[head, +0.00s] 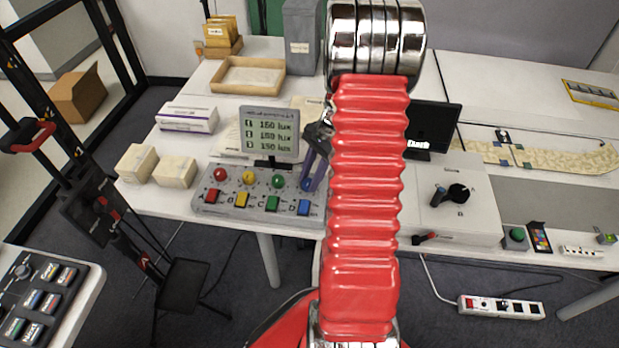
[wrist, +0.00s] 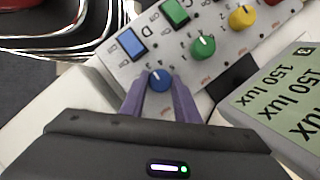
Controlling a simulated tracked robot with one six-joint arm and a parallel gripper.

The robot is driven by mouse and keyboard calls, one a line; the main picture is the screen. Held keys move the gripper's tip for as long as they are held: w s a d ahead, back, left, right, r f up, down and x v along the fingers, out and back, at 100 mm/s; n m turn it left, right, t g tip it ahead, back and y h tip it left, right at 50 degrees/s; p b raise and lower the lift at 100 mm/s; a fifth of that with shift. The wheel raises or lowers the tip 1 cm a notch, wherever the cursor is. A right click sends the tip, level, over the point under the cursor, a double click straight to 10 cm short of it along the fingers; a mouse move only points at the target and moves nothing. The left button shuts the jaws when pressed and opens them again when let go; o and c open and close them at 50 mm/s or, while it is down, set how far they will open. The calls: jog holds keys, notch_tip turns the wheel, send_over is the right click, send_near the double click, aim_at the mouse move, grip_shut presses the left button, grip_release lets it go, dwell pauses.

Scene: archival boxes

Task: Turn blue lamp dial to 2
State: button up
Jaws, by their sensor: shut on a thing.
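The blue dial (wrist: 160,79) is on the grey control panel (head: 228,203), at the right end of its row of dials. In the wrist view it sits between the two purple fingers of my gripper (wrist: 158,88), which are shut on it. In the head view my gripper (head: 307,183) comes down at the panel's right end, and the blue dial (head: 305,185) is partly covered. A blue button (head: 304,207) is in front of it. A display (head: 269,134) behind the panel reads 150 lux on several lines. I cannot read which number the blue dial points to.
Green (head: 278,181), yellow (head: 249,177) and red (head: 220,174) dials lie in the same row to the left. White boxes (head: 175,171) stand left of the panel. A white unit with a black knob (head: 458,194) stands to the right.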

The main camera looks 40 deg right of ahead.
jog(key=shift+c, duration=0.7)
jog(key=shift+s+a, duration=0.1)
jog(key=shift+a, duration=0.15)
jog(key=shift+c, duration=0.4)
jog(key=shift+d, duration=0.15)
jog(key=shift+n, duration=0.3)
jog(key=shift+n+g, duration=0.4)
jog(key=shift+n, duration=0.1)
jog(key=n+g, duration=0.1)
jog(key=n, duration=0.2)
jog(key=n+g, duration=0.1)
jog(key=n, duration=0.2)
jog(key=shift+w+f, duration=0.1)
jog(key=shift+w, duration=0.1)
jog(key=shift+d+h, duration=0.1)
jog(key=shift+h, duration=0.3)
